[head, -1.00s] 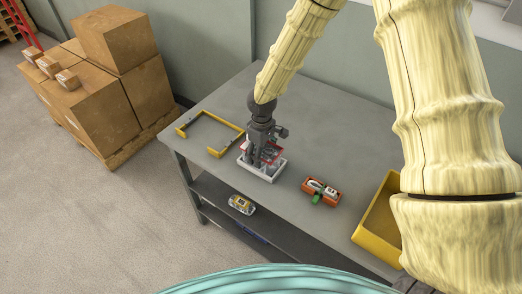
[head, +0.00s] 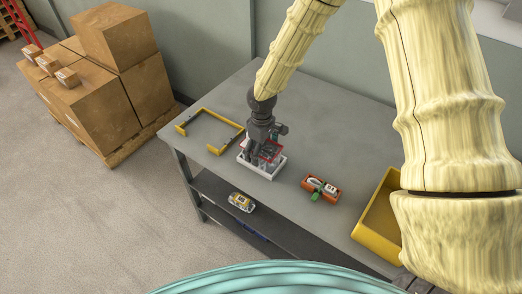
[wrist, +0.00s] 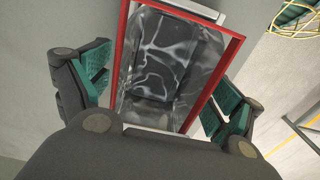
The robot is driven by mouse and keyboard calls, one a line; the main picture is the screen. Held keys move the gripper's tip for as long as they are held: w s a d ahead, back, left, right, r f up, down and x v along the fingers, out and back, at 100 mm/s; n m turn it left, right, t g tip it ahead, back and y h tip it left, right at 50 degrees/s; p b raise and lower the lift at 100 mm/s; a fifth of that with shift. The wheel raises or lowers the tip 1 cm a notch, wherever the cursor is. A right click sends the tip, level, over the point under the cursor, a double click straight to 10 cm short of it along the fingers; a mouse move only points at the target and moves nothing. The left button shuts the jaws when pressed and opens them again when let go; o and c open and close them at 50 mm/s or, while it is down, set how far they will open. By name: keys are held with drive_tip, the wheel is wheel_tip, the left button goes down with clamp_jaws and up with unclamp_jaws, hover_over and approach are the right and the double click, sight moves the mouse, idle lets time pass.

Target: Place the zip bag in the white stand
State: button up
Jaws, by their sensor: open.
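The zip bag is clear with a red edge and dark contents. In the head view the zip bag (head: 272,148) shows as a bit of red at the white stand (head: 260,169), partly hidden by my gripper (head: 262,150). In the wrist view the zip bag (wrist: 165,58) lies between the spread fingers of my gripper (wrist: 160,82), with gaps on both sides. Parts of the white stand (wrist: 200,9) show past the bag's ends. The bag appears to be within the stand's outline; its depth in it is hard to tell.
On the grey table (head: 225,118) a yellow bracket-shaped frame (head: 184,127) lies to the left. An orange tray (head: 318,191) with small items and a yellow bin (head: 377,232) are to the right. A yellow-and-clear item (head: 241,202) lies on the lower shelf. Boxes (head: 105,100) stand left.

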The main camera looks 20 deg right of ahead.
wheel_tip(320, 180, up, 12)
drive_tip(key=shift+f+b, duration=0.1)
drive_tip(key=shift+b, duration=1.1)
idle(0.4)
